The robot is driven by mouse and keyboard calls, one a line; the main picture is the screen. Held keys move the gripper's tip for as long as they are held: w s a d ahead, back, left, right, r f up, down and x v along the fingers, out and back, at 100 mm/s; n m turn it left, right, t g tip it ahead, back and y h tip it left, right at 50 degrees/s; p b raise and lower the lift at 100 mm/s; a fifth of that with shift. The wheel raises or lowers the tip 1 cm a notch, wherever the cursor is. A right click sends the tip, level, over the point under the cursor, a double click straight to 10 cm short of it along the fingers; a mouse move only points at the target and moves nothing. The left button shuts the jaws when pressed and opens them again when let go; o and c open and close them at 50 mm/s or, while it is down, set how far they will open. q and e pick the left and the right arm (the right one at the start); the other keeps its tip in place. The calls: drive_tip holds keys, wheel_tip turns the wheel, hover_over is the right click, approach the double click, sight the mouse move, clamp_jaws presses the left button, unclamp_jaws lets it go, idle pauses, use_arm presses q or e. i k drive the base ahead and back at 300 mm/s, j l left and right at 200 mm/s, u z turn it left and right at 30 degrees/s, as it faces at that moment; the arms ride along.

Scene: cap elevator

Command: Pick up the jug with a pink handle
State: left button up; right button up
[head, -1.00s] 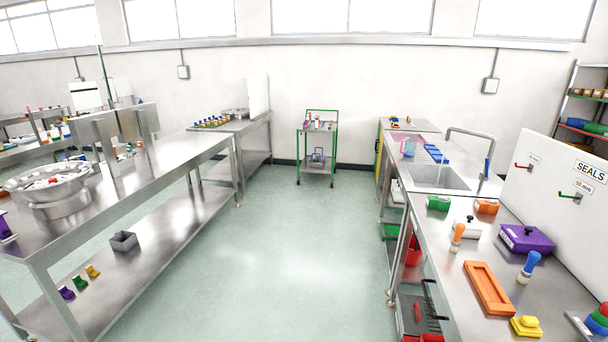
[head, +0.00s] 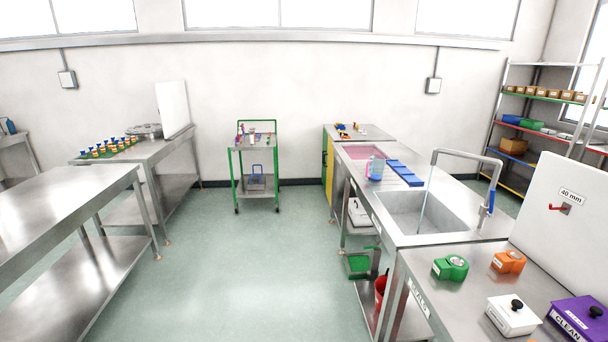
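A small translucent blue jug-like vessel with some pink (head: 376,168) stands on the steel sink counter (head: 377,202), left of the blue pieces and behind the sink basin. It is small in the picture, and I cannot make out its handle clearly. Neither of my grippers is in the head view.
The sink (head: 425,212) has a tall tap (head: 466,153) with water running. Green (head: 450,267) and orange (head: 508,261) blocks lie on the near right counter. A green trolley (head: 257,147) stands at the back wall. The floor (head: 250,265) between the benches is clear.

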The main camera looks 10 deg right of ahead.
sight(375, 165)
drive_tip(key=i+l+z, duration=0.1)
drive_tip(key=i+z, duration=0.15)
drive_tip(key=i, duration=2.5)
